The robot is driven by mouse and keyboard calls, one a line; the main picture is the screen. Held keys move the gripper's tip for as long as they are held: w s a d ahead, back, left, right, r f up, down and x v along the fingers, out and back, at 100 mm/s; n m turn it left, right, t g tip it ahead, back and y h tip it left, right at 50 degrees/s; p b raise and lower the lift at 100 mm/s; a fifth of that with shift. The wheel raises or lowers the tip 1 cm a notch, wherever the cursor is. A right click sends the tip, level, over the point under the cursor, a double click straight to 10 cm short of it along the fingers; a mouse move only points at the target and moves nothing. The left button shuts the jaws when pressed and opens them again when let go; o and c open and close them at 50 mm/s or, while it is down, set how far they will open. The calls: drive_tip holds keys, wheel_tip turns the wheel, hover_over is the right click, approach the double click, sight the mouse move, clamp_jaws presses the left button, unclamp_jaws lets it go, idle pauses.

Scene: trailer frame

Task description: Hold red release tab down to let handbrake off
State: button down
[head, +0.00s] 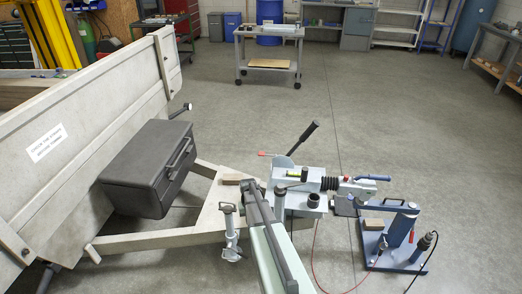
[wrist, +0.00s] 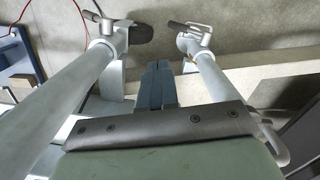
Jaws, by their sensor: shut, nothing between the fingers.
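The handbrake lever with its black grip (head: 311,131) stands up at a tilt on the trailer's coupling (head: 300,176) in the head view. A thin red tab (head: 265,154) sticks out to the left near the lever's base. My gripper (head: 251,183) is shut and empty, left of and nearer the camera than the lever. It appears apart from both lever and tab. In the wrist view my shut fingers (wrist: 158,68) point between two pale tubes. The lever and red tab cannot be made out in the wrist view.
A pale leg (head: 230,230) stands left of my arm, by the trailer frame (head: 150,239). A blue stand (head: 395,245) with tools and a red cable is at right. In the wrist view, the left tube (wrist: 70,105) and right tube (wrist: 215,90) flank my fingers.

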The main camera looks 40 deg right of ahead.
drive_tip(key=w+d+r+m+t+h, duration=0.1)
drive_tip(key=w+d+r, duration=0.5)
drive_tip(key=w+d, duration=0.25)
drive_tip(key=w+d+r+t, duration=0.1)
drive_tip(key=w+d+r, duration=0.5)
drive_tip(key=w+d, duration=0.25)
wheel_tip(320, 180, up, 9)
drive_tip(key=m+g, duration=0.1)
drive_tip(key=m, duration=0.2)
hover_over(261, 153)
drive_tip(key=shift+w+r+y, duration=0.1)
drive_tip(key=shift+y, duration=0.2)
wheel_tip(261, 153, down, 14)
drive_tip(key=shift+f, duration=0.1)
